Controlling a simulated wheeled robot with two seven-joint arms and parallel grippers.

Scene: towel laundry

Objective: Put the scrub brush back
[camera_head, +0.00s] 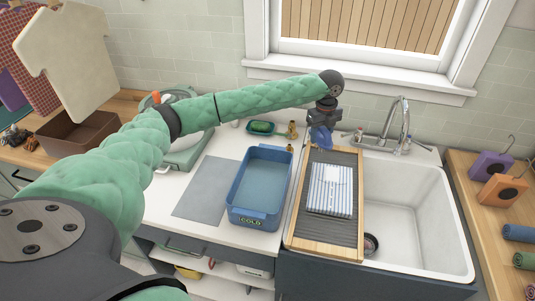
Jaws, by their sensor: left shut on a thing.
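My left arm reaches across from the left, and its gripper (321,124) is above the far end of the wooden-framed washboard, left of the faucet. The gripper is shut on a small blue thing, which looks like the scrub brush (321,138). The gripper hides part of the brush, and its bristles cannot be made out. A small green dish (262,128) sits at the back of the counter, left of the gripper. I cannot tell whether it is the brush's place. My right gripper is not in view.
A striped towel (331,190) lies on the washboard (298,225) beside the white sink (420,210). A blue basin marked COLD (240,213) stands left of it, by a grey mat (205,187). The faucet (403,115) rises behind the sink. Small brass-coloured items (292,130) stand near the dish.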

